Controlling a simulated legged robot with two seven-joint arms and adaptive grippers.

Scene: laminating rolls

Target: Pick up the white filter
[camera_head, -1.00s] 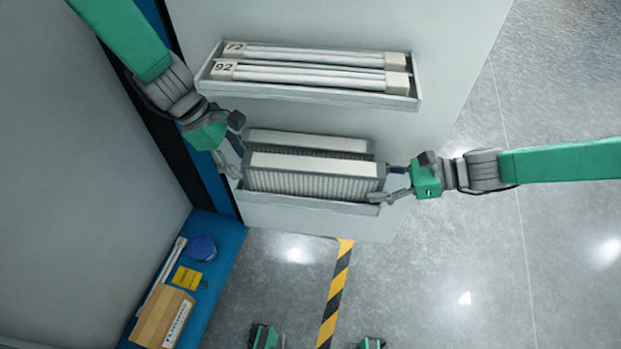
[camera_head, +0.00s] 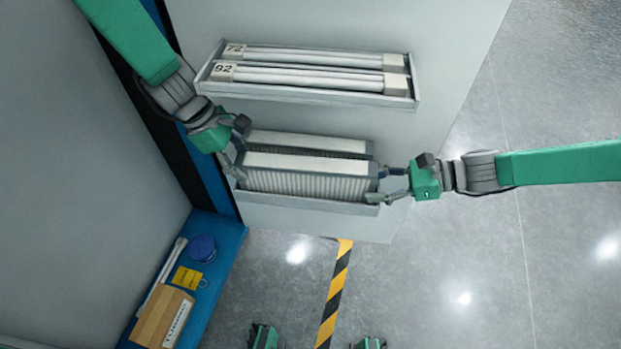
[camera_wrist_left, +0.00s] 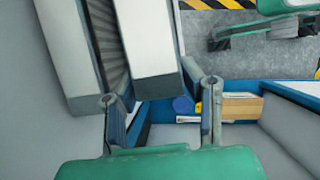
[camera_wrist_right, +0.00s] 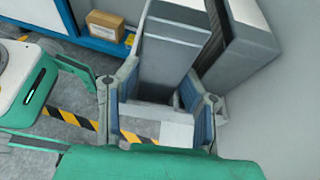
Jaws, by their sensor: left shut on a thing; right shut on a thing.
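The front white filter (camera_head: 305,185), a pleated block with a grey frame and white top, sits in the lower tray (camera_head: 300,206) of the grey panel. My left gripper (camera_head: 236,161) is shut on its left end. My right gripper (camera_head: 376,185) is shut on its right end. The left wrist view shows the filter's end (camera_wrist_left: 150,40) between the left fingers (camera_wrist_left: 160,108). The right wrist view shows its other end (camera_wrist_right: 165,60) between the right fingers (camera_wrist_right: 160,105). A second similar filter (camera_head: 310,142) stands just behind it, partly hidden.
An upper tray (camera_head: 310,97) holds white rolls (camera_head: 310,72) with numbered ends above the filters. A blue ledge (camera_head: 222,262) at lower left carries a cardboard box (camera_head: 158,312), a yellow card (camera_head: 186,278) and a blue round item (camera_head: 202,248). The floor at right is clear.

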